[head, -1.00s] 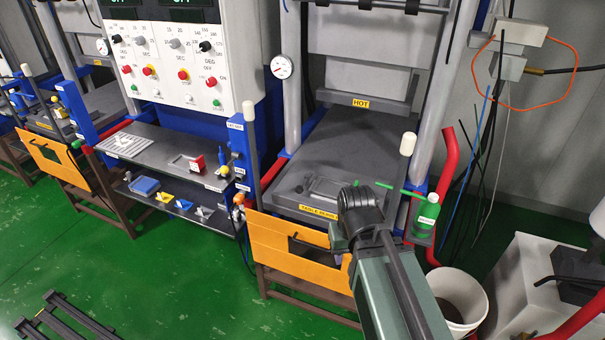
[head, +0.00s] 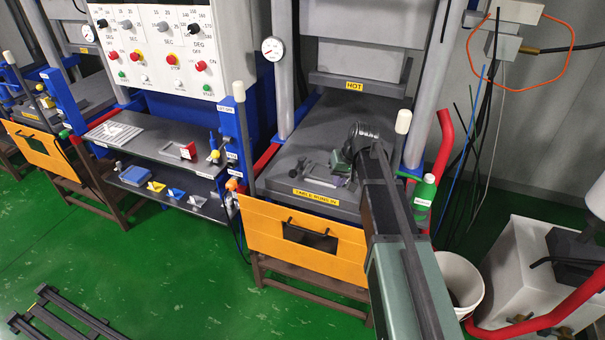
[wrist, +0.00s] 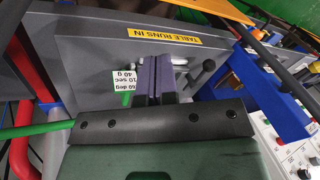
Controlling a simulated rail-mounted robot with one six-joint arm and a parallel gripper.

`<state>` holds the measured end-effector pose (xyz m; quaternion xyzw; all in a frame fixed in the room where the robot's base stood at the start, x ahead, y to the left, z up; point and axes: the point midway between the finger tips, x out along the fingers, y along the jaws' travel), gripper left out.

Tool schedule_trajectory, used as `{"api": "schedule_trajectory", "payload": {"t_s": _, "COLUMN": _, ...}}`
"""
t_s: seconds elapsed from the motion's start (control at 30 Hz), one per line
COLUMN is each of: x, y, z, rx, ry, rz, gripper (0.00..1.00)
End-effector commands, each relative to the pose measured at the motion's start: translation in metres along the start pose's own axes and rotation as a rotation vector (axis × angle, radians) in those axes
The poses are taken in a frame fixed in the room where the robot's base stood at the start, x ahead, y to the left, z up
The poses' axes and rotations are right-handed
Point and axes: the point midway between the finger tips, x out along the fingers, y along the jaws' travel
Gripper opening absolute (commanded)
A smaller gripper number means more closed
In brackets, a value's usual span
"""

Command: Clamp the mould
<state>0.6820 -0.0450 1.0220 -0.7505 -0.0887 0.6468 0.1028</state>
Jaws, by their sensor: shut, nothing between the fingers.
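My gripper (head: 341,172) is over the table at the mould's right side. In the wrist view its two purple fingers (wrist: 155,78) lie together, shut and empty. Just beyond them is a dark lever with a round black knob (wrist: 209,66). A white label (wrist: 125,84) reading 60 deg, 10 sec, 40 g is left of the fingers. Part of the mould is hidden by my gripper, and I cannot tell whether the fingers touch anything.
An upper plate marked HOT (head: 355,86) hangs above the table. A white-tipped post (head: 403,122) and a green bottle (head: 424,195) stand at the right. An orange guard (head: 270,231) is below the front edge. A control panel (head: 165,50) is at left.

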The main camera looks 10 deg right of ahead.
Motion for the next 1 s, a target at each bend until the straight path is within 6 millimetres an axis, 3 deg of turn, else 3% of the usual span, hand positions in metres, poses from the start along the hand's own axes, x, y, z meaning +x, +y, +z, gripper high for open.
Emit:
{"api": "schedule_trajectory", "payload": {"t_s": 0.03, "x": 0.007, "y": 0.008, "z": -0.045, "rx": -0.018, "ry": 0.035, "rz": -0.045, "gripper": 0.0}}
{"api": "schedule_trajectory", "payload": {"t_s": 0.1, "x": 0.008, "y": 0.009, "z": -0.085, "rx": -0.058, "ry": 0.089, "rz": -0.109, "gripper": 0.0}}
{"api": "schedule_trajectory", "payload": {"t_s": 0.23, "x": 0.005, "y": -0.001, "z": -0.126, "rx": -0.136, "ry": 0.172, "rz": -0.19, "gripper": 0.0}}
{"api": "schedule_trajectory", "payload": {"t_s": 0.67, "x": 0.007, "y": -0.005, "z": -0.127, "rx": -0.19, "ry": 0.204, "rz": -0.2, "gripper": 0.0}}
{"api": "schedule_trajectory", "payload": {"t_s": 0.77, "x": 0.019, "y": -0.005, "z": -0.128, "rx": -0.191, "ry": 0.204, "rz": -0.199, "gripper": 0.0}}
{"api": "schedule_trajectory", "payload": {"t_s": 1.0, "x": 0.071, "y": -0.014, "z": -0.136, "rx": -0.191, "ry": 0.204, "rz": -0.199, "gripper": 0.0}}
